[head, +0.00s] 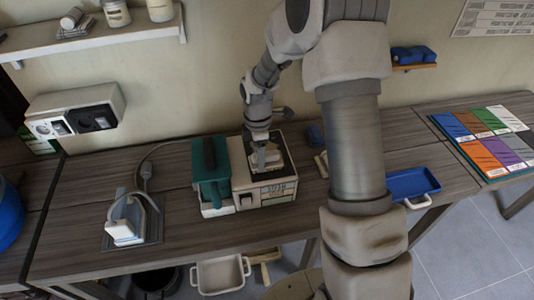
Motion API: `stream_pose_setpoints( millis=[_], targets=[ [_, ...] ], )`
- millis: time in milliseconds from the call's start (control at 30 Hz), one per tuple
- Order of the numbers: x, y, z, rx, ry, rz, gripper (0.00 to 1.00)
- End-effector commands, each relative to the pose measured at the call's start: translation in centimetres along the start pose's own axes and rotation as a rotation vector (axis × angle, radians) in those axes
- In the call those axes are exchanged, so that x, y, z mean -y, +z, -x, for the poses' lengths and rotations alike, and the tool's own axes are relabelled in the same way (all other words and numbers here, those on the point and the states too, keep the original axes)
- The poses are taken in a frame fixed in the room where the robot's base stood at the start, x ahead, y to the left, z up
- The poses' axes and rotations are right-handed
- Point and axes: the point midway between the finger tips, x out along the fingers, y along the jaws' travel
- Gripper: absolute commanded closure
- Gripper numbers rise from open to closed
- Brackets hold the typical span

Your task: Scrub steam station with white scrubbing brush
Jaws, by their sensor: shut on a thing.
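The steam station (250,198) stands on the wooden bench near the middle of the head view. It has a pale body with a lettered front, a dark top and a teal tank on its left side. My gripper (263,147) points down over the dark top. It is shut on a small pale thing, seemingly the white scrubbing brush (266,160), at the top of the station. The brush is small in view and partly hidden by the gripper, so I cannot tell whether its bristles touch the surface.
An iron (126,226) rests on a dark mat left of the station, with a hose behind it. A blue tray (412,184) and colored cards (490,140) lie to the right. A shelf (95,39) and wall unit (75,112) are at the left. My arm hides part of the bench.

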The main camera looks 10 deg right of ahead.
Motion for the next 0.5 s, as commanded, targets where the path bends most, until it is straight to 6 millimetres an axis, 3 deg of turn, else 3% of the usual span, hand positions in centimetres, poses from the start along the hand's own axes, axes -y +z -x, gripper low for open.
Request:
stream_pose_setpoints(
  millis=[300, 500],
  targets=[
    [0.0, 3.1, 0.1, -0.001, -0.001, -0.003, 0.91],
    [0.0, 3.2, 0.0, 0.0, 0.0, -0.001, 0.91]
  ],
)
